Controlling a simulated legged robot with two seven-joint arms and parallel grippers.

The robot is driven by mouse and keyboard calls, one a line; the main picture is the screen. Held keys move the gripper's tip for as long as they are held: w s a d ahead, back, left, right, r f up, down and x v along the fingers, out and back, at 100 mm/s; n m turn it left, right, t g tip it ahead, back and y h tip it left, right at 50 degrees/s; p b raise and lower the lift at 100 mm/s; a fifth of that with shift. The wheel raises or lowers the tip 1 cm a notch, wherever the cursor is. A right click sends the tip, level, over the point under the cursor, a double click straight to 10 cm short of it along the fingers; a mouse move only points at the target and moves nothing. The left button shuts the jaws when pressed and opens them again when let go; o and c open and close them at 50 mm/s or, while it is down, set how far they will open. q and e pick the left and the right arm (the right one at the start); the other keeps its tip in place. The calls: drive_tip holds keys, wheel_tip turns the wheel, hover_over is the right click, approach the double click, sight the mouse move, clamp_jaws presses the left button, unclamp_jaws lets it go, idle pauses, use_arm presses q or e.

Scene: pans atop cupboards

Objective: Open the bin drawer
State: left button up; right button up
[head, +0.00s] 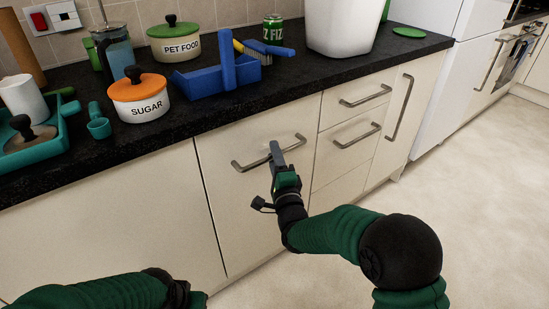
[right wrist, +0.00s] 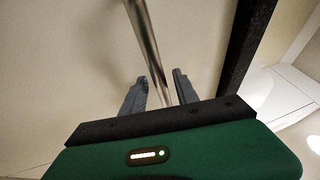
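The bin drawer (head: 248,203) is most likely the large cream front with a wide metal bar handle (head: 243,166) near its top; it is closed. My right gripper (head: 275,149) is at the middle of this handle. In the right wrist view, the handle bar (right wrist: 147,45) runs between the two grey fingers of my right gripper (right wrist: 163,82). The fingers are apart, with slim gaps beside the bar, so the gripper is open around it. My left arm shows at the bottom left of the head view, but its fingers are out of sight.
A black countertop (head: 330,80) overhangs the fronts. On it are a sugar pot (head: 139,100), a pet food pot (head: 175,45), a blue caddy (head: 215,78) and a white bin (head: 340,28). Smaller drawers (head: 355,113) are to the right. The pale floor (head: 480,180) is clear.

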drive_tip(key=shift+d, duration=0.15)
clamp_jaws()
drive_tip(key=shift+s+f, duration=0.1)
drive_tip(key=shift+f, duration=0.1)
idle(1.0)
